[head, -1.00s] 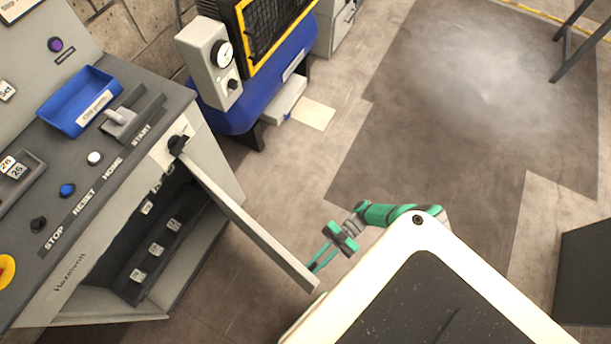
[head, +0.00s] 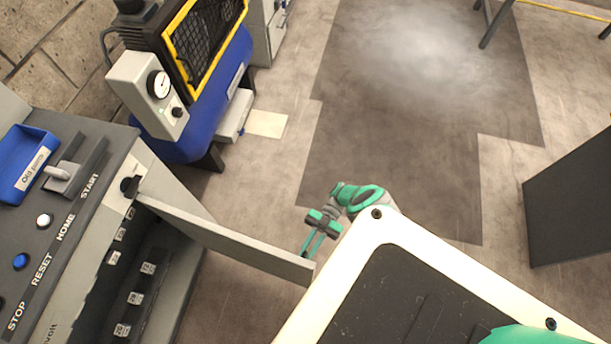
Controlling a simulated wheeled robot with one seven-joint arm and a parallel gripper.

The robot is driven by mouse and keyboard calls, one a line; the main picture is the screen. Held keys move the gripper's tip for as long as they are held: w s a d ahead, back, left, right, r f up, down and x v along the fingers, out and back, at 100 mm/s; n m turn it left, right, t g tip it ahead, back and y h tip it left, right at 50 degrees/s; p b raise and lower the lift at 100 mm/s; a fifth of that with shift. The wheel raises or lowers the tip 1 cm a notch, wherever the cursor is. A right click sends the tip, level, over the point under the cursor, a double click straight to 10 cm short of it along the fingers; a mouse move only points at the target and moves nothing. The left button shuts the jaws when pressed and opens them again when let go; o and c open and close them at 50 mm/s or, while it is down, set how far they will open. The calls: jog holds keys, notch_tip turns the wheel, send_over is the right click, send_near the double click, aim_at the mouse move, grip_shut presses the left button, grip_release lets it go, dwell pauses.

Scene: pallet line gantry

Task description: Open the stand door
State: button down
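The stand door (head: 225,240) is a long grey panel hinged at the right end of the control stand (head: 165,275). It stands well open, swung out from the stand's front, and the inside of the stand shows. My gripper (head: 309,256) is at the door's free end, on its far side. Two green fingers point down toward the door with a narrow gap showing between them. Their tips meet the door's top edge in the picture, and the door hides what lies beyond. I cannot tell whether they grip a handle or only touch.
A blue compressor (head: 190,140) with a gauge box stands behind the stand. A pale sheet (head: 267,124) lies on the floor beside it. A dark cabinet (head: 570,200) stands at the right. The floor (head: 400,130) between them is clear.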

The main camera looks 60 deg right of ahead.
aim_at(306, 253)
jog(key=shift+w+f, duration=0.1)
jog(key=c, duration=1.8)
grip_release()
jog(key=shift+o, duration=0.2)
jog(key=shift+r, duration=0.6)
notch_tip(306, 253, up, 2)
jog(key=shift+r, duration=0.15)
jog(key=s+a+r, duration=0.8)
jog(key=s+r, duration=0.1)
jog(key=s, duration=0.2)
jog(key=shift+a+r, duration=0.3)
jog(key=shift+a, duration=0.1)
